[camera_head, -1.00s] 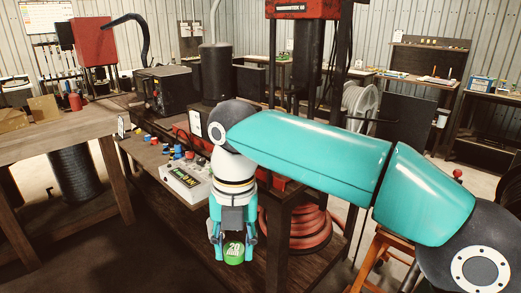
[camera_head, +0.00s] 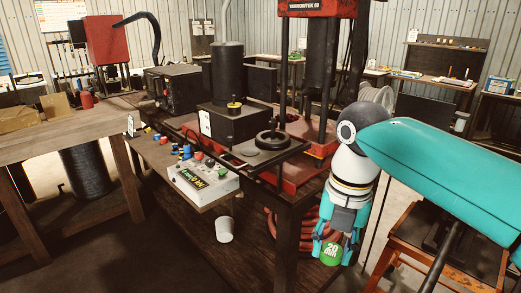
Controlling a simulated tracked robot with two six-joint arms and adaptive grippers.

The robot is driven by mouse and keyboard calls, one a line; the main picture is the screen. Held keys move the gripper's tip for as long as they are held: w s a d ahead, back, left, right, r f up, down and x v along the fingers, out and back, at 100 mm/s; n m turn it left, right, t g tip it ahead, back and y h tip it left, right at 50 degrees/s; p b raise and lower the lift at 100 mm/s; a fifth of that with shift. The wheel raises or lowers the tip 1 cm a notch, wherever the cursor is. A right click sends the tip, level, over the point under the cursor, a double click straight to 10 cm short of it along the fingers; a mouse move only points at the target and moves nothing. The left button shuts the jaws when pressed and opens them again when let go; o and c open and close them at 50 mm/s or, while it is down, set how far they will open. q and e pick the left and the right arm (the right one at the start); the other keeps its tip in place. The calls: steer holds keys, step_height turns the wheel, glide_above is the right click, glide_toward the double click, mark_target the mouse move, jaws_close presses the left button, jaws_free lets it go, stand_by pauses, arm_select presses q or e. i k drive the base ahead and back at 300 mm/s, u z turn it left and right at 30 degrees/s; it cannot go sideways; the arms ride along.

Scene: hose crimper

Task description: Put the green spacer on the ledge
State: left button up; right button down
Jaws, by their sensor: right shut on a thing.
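The green spacer (camera_head: 331,255) is a short round piece with white lettering on its face. My right gripper (camera_head: 333,244) points down and is shut on it, with a finger on each side. It holds the spacer in front of the right side of the press bench, with coiled red hose behind it. A wooden shelf (camera_head: 218,204) carrying the control box sticks out from the bench to the left of the gripper. I cannot tell for certain which surface is the ledge. My left gripper is not in view.
A white control box (camera_head: 203,181) with buttons sits on the wooden shelf. The red press (camera_head: 309,160) stands on the bench, with a black ring (camera_head: 272,139) in front. A white cup (camera_head: 224,230) stands low below the shelf. A wooden stool (camera_head: 440,262) is at right.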

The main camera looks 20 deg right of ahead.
mark_target(250, 151)
steer(key=i, duration=0.85)
